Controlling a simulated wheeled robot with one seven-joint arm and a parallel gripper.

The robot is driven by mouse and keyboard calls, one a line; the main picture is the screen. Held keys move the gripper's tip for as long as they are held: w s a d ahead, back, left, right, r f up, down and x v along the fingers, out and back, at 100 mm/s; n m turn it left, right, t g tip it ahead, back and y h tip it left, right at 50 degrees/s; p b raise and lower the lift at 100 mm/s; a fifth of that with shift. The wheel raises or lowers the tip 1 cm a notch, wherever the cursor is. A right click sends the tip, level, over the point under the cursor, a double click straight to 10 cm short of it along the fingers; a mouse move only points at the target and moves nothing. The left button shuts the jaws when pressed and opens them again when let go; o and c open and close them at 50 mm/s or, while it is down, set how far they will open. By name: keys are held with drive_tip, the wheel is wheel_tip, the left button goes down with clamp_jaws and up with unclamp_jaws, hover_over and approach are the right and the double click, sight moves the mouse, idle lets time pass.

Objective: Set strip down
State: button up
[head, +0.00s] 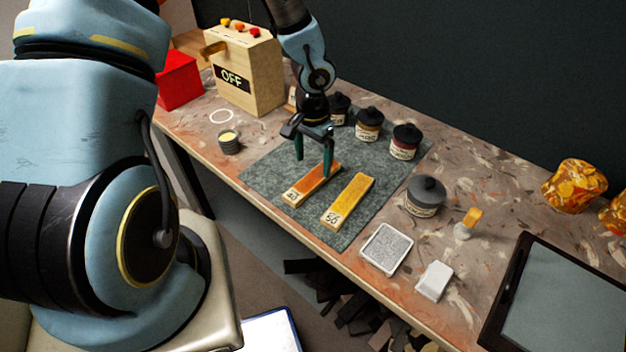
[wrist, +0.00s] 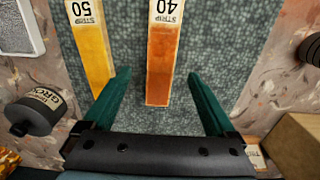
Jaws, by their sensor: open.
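Two wooden strips lie flat on the grey-green mat (head: 265,169). The orange strip (head: 317,180) is marked 40 in the wrist view (wrist: 162,60). The yellow strip (head: 350,197) is marked 50 in the wrist view (wrist: 92,45) and lies beside it, roughly parallel, with a gap between. My gripper (head: 313,163) is open, its green fingers above the far end of the orange strip. In the wrist view, my gripper (wrist: 160,95) has a finger on either side of that strip's end, both apart from it. The gripper holds nothing.
Several dark-lidded jars stand behind the mat, among them one with a red-brown band (head: 405,142). A grey jar (head: 425,197) stands right of the mat. A wooden box marked OFF (head: 243,75) is at the back left. A grey-topped square pad (head: 387,248) and a white block (head: 434,281) lie near the front edge.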

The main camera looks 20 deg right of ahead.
sight(313, 178)
drive_tip(key=shift+w+f+p, duration=0.1)
drive_tip(key=shift+f+p, duration=0.4)
drive_tip(key=shift+f, duration=2.35)
drive_tip(key=shift+c, duration=0.3)
clamp_jaws()
